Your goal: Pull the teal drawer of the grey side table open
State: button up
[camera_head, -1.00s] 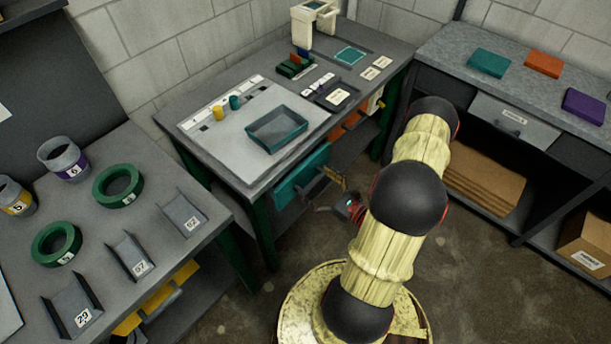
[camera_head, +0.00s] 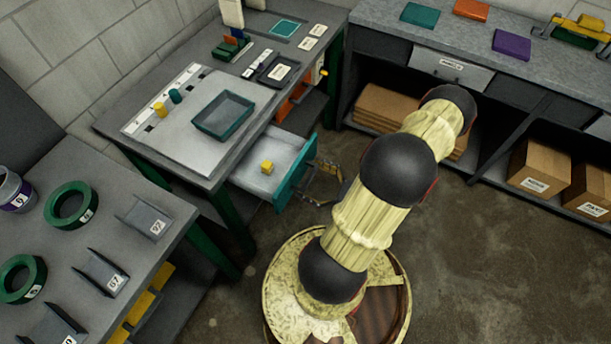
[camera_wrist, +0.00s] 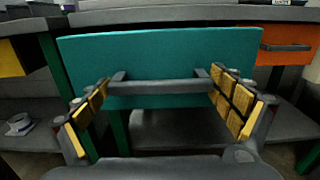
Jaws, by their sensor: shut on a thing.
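The teal drawer (camera_head: 291,176) of the grey side table (camera_head: 150,150) stands pulled out, and its light grey inside shows. A small yellow block (camera_head: 267,167) lies in it. In the wrist view the teal drawer front (camera_wrist: 160,55) fills the upper middle, with a grey bar handle (camera_wrist: 160,87) across it. My gripper (camera_wrist: 159,84) has its yellow-padded fingers at the two ends of the handle, shut on it. In the head view my gripper (camera_head: 322,182) is at the outer side of the drawer front, partly hidden by my arm.
A teal tray (camera_head: 223,115), a yellow peg (camera_head: 160,109) and a teal peg (camera_head: 175,96) stand on the side table. An orange drawer (camera_wrist: 286,45) is right of the teal one. Boxes (camera_head: 541,167) sit on a shelf at right. Bare floor lies in front.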

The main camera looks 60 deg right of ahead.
jog(key=o, duration=1.4)
jog(key=s, duration=0.8)
jog(key=s+d, duration=0.1)
jog(key=s, duration=0.3)
